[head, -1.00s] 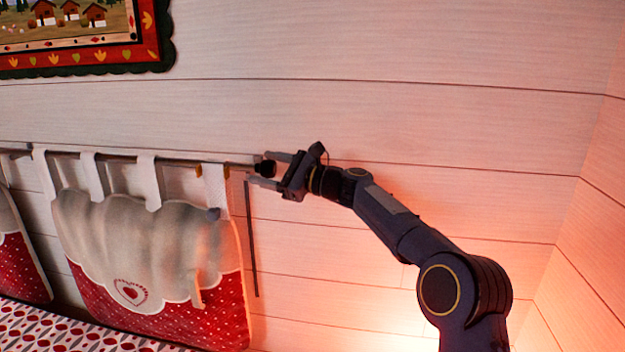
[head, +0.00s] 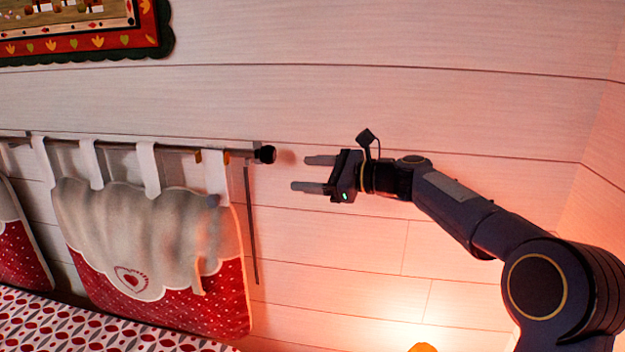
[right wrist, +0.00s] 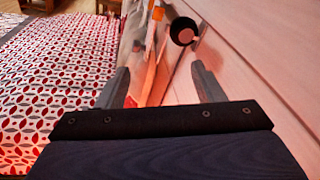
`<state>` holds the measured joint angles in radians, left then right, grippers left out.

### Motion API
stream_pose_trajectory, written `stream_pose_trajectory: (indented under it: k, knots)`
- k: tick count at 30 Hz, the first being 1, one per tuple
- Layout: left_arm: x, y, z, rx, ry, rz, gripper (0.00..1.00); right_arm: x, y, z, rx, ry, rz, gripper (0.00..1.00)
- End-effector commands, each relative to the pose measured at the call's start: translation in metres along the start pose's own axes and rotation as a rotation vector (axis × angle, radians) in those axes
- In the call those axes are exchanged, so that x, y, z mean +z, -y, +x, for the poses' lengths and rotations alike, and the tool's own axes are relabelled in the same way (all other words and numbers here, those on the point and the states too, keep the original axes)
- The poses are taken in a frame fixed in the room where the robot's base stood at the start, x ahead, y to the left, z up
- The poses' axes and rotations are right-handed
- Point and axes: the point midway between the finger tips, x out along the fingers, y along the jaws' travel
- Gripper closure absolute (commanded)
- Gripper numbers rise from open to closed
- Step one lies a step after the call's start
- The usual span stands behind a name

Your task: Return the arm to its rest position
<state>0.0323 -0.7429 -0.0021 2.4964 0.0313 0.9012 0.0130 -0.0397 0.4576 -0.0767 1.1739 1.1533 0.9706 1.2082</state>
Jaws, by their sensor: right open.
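My right gripper (head: 315,174) is open and empty in the head view. Its two fingers point left toward the black round knob (head: 265,154) at the end of the curtain rod, with a clear gap between them. My right arm comes in from the lower right. In the right wrist view my right gripper's fingers (right wrist: 163,88) are spread with nothing between them. The knob (right wrist: 184,31) shows beyond them, near the wall. My left gripper is in neither view.
A rod (head: 120,145) along the wooden wall (head: 400,100) carries a red and cream hanging cushion (head: 150,250). A patterned bedspread (head: 60,325) lies below; it fills the left of the right wrist view (right wrist: 60,80). A framed picture (head: 80,30) hangs above. A light glows low on the right.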

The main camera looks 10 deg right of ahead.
Motion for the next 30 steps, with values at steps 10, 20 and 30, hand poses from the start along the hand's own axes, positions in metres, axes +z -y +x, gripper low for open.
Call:
stream_pose_trajectory:
  k: [10, 20, 30]
  knots:
    - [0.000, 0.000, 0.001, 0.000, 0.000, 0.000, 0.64, -0.002, -0.005, -0.005, 0.005, -0.016, -0.031, 0.38]
    - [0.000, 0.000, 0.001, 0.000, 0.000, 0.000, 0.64, -0.002, -0.049, -0.051, 0.056, -0.131, -0.269, 0.38]
    - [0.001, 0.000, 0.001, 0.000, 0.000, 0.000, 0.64, -0.066, -0.244, -0.190, 0.452, -0.456, -1.144, 0.38]
